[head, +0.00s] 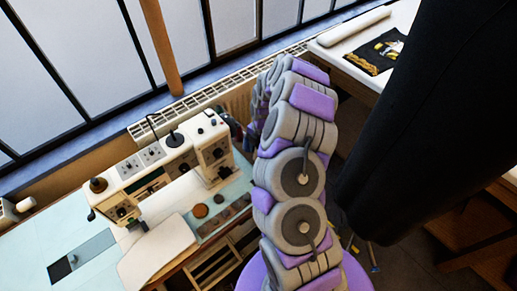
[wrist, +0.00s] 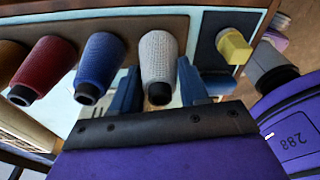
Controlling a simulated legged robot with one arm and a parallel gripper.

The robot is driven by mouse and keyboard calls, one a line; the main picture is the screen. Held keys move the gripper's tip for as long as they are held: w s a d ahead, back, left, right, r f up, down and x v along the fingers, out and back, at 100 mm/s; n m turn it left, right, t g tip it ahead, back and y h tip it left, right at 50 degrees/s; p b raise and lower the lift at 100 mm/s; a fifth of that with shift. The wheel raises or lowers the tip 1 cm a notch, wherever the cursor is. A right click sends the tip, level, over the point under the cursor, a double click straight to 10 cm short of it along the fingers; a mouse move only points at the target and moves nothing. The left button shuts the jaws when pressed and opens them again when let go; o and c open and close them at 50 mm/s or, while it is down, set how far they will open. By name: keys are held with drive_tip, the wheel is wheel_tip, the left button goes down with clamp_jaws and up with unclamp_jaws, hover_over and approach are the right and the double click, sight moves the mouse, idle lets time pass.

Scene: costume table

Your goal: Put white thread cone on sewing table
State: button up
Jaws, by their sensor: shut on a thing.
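The white thread cone (wrist: 159,52) is in the wrist view, between the blue fingers of my gripper (wrist: 158,78). My gripper is shut on it, and its dark tip points toward the camera. It stands in line with the other cones; whether it is still supported there I cannot tell. The sewing table (head: 92,262) is at the lower left of the head view, with a light blue top and a cream sewing machine (head: 160,172) on it. My arm fills the middle of the head view; my gripper and the white cone are not visible there.
A blue cone (wrist: 98,65) and a red cone (wrist: 44,68) are left of the white one. A yellow item (wrist: 233,47) is to its right. A large black hanging shape (head: 425,130) is right of my arm. The sewing table's left part has clear surface.

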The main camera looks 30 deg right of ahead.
idle(0.7)
drive_tip(key=o, duration=1.2)
drive_tip(key=shift+r, duration=0.15)
drive_tip(key=r+p, duration=0.1)
drive_tip(key=r, duration=0.4)
drive_tip(key=d+r, duration=0.1)
drive_tip(key=r, duration=0.5)
drive_tip(key=w+d+r+p, duration=0.1)
drive_tip(key=r, duration=0.4)
drive_tip(key=shift+d+r+p, duration=0.2)
drive_tip(key=shift+r+p, duration=0.1)
drive_tip(key=shift+r, duration=0.1)
